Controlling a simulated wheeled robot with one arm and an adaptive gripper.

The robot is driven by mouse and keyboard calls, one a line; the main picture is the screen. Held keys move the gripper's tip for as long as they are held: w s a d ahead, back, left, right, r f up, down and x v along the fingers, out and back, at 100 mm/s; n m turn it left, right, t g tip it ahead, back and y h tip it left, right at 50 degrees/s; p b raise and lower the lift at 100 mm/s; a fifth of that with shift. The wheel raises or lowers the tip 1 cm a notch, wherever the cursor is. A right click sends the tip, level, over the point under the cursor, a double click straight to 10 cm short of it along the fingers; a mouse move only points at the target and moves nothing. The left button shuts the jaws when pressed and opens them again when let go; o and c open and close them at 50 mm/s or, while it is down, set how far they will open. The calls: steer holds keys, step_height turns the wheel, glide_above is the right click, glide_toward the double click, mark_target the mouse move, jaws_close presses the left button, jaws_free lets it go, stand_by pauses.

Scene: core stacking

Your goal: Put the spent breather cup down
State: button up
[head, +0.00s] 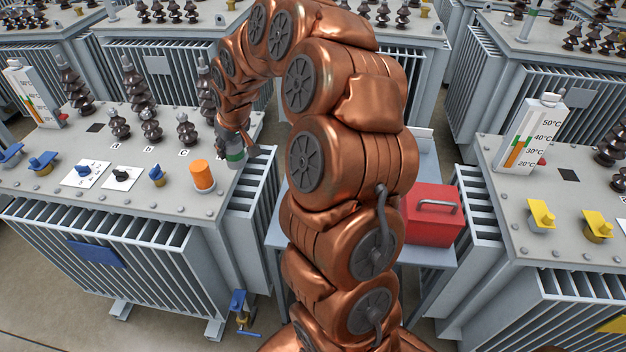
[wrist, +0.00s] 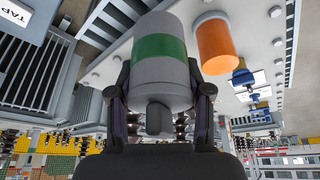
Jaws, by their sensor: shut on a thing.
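The spent breather cup is a grey cylinder with a green band. It shows large in the wrist view (wrist: 158,75) and small in the head view (head: 236,157). My gripper (wrist: 158,105) is shut on it, with one dark finger on each side. In the head view my gripper (head: 234,143) is at the right end of the left transformer's lid (head: 140,190). I cannot tell whether the cup touches the lid. An orange cup (head: 203,176) with a pale base stands on that lid, left of the held cup; it also shows in the wrist view (wrist: 215,45).
Dark ribbed bushings (head: 187,130) stand behind the orange cup. Blue valves (head: 42,163) and dial plates (head: 122,176) sit along the lid's front. A red toolbox (head: 432,217) is on a grey table (head: 425,251) in the aisle, partly behind my arm. Another transformer (head: 560,200) stands right.

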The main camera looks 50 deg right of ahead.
steer(key=s+d+f+b, duration=0.2)
steer(key=s+d+b, duration=0.1)
steer(key=d, duration=0.4)
steer(key=s+d+f+m+b, duration=0.1)
steer(key=s+d+f+b, duration=0.15)
steer(key=d, duration=0.35)
steer(key=s+d+f+b, duration=0.1)
steer(key=s+d+b, duration=0.15)
steer(key=d, duration=0.45)
steer(key=f+p, duration=0.1)
steer(key=f, duration=0.5)
steer(key=f+p, duration=0.1)
steer(key=f, duration=0.2)
steer(key=shift+s+a+p, duration=0.2)
steer(key=shift+s+p, duration=0.1)
steer(key=shift+s, duration=0.05)
steer(key=shift+f, duration=0.35)
steer(key=shift+f, duration=0.15)
steer(key=o, duration=1.2)
steer(key=shift+o, duration=0.2)
